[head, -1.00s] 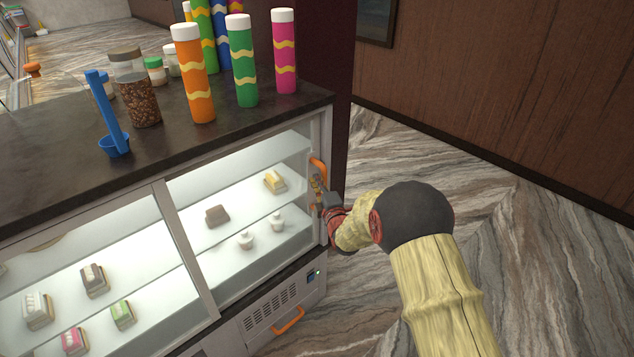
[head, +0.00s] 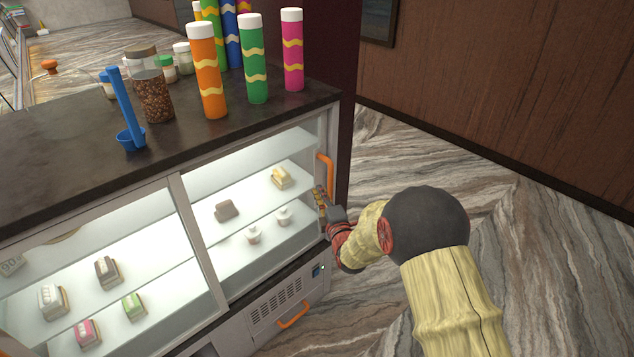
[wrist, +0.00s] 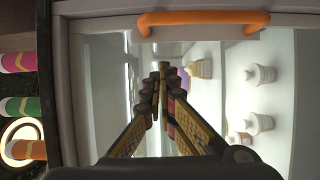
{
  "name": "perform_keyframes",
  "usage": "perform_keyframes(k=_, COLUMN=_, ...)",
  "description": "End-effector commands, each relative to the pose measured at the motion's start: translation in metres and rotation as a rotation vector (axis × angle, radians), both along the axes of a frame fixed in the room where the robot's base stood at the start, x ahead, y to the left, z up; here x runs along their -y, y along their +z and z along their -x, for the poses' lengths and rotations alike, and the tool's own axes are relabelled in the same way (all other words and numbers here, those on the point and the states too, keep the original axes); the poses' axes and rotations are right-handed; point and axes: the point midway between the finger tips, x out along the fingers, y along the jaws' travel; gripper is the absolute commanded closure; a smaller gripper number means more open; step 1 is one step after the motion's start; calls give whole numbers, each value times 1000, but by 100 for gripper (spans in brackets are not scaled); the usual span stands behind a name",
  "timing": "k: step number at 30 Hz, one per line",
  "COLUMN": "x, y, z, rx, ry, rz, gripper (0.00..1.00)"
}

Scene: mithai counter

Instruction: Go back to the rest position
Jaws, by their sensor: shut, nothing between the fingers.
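My gripper (head: 321,198) is shut and empty, its fingertips in front of the right end of the glass display case (head: 255,143). It is just below the case's orange upright door handle (head: 326,173) and does not hold it. In the wrist view the two fingers of the gripper (wrist: 163,72) meet at their tips. The orange handle (wrist: 203,20) lies across the top of that view, apart from the fingers. I cannot tell whether the fingertips touch the door.
Several tall capped tubes, including an orange one (head: 208,78), stand on the dark counter top (head: 60,165). A blue scoop (head: 124,105) and a jar (head: 153,97) stand there too. Sweets sit on the lit shelves. The marble floor (head: 560,260) to the right is clear.

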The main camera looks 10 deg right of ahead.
Motion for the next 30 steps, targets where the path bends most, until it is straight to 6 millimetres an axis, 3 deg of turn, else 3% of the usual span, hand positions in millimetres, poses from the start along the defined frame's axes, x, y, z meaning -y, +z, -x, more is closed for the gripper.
perform_keyframes(k=6, x=4, y=1, z=25, rx=0, ry=0, rz=0, gripper=100)
perform_keyframes(k=16, x=5, y=-7, z=31, rx=-36, ry=-2, rz=-69, gripper=100)
perform_keyframes(k=20, x=9, y=-55, z=38, rx=-230, ry=-39, rz=-212, gripper=100)
perform_keyframes(k=24, x=19, y=-124, z=75, rx=-530, ry=-151, rz=-393, gripper=100)
perform_keyframes(k=27, x=26, y=-144, z=107, rx=-712, ry=-264, rz=-522, gripper=100)
perform_keyframes(k=30, x=34, y=-143, z=144, rx=-863, ry=-399, rz=-644, gripper=100)
